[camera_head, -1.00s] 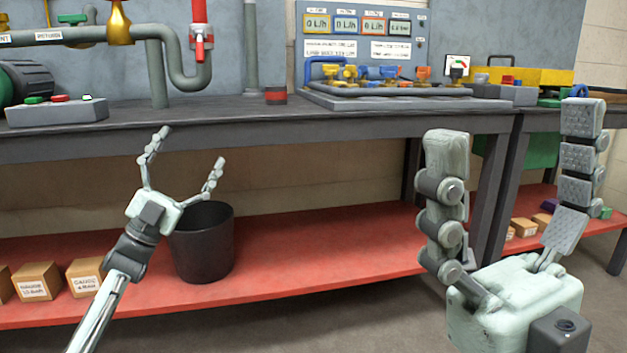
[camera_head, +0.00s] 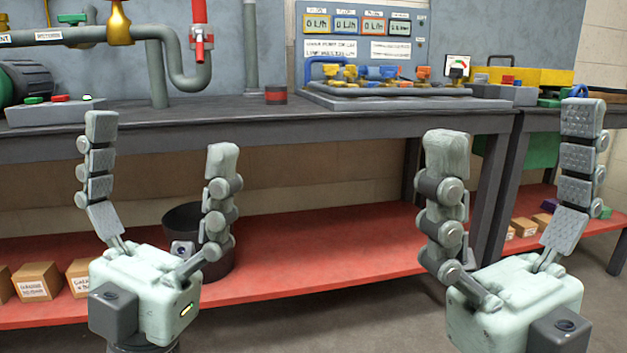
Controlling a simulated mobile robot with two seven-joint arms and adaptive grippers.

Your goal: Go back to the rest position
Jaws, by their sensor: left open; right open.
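My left gripper (camera_head: 162,135) is at the left, close to the camera, with its fingers upright and spread wide apart. Nothing is between them. My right gripper (camera_head: 515,118) is at the right at a similar height, also open and empty, fingers pointing up. Both grippers appear in front of the workbench (camera_head: 330,118) in the picture, and neither holds anything. The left gripper hides part of the dark bin (camera_head: 218,262) on the red lower shelf.
Pipes with a red-handled valve (camera_head: 201,45) stand at the bench's left. A panel with several displays (camera_head: 360,25) and a tray of coloured valves (camera_head: 390,92) are behind. Small cardboard boxes (camera_head: 36,282) sit on the red shelf (camera_head: 330,262).

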